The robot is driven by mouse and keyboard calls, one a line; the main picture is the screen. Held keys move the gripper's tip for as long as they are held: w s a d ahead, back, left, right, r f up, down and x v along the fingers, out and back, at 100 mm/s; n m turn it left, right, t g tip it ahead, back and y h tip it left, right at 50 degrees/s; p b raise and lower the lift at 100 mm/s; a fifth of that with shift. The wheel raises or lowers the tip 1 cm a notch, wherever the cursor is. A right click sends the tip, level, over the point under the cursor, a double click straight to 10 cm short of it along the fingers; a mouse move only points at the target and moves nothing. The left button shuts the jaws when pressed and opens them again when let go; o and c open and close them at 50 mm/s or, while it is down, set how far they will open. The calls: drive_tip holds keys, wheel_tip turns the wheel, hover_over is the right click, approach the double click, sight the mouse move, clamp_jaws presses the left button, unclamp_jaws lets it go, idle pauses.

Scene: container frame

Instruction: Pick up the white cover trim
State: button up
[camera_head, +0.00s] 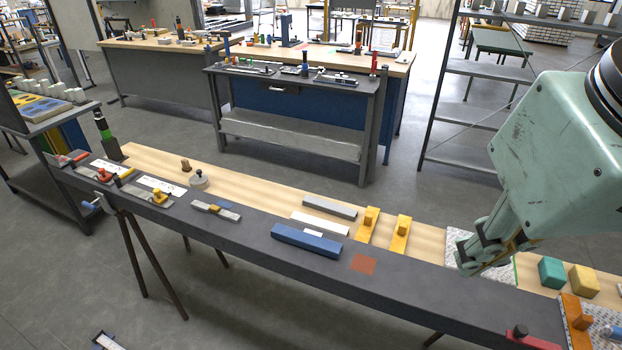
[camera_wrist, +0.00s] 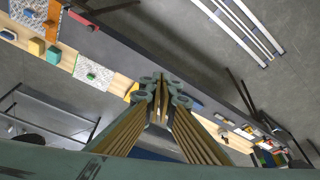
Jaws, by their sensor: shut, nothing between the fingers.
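A thin white strip, which looks like the white cover trim (camera_head: 320,223), lies flat on the wooden bench top in the head view. It lies between a grey bar (camera_head: 330,207) and a blue bar (camera_head: 306,241). My gripper (camera_head: 466,268) is to the right of it, above the bench near a speckled plate, and apart from the trim. In the wrist view my gripper (camera_wrist: 160,98) shows its fingers together with nothing between them. I cannot clearly make out the trim in the wrist view.
Two yellow-orange blocks (camera_head: 400,234) stand between the trim and my gripper. A green block (camera_head: 551,271) and a yellow block (camera_head: 584,281) sit to the right. Long white rails (camera_wrist: 240,30) show over the floor in the wrist view.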

drive_tip(key=o, duration=1.3)
drive_tip(key=shift+o, duration=0.2)
drive_tip(key=shift+w, duration=0.1)
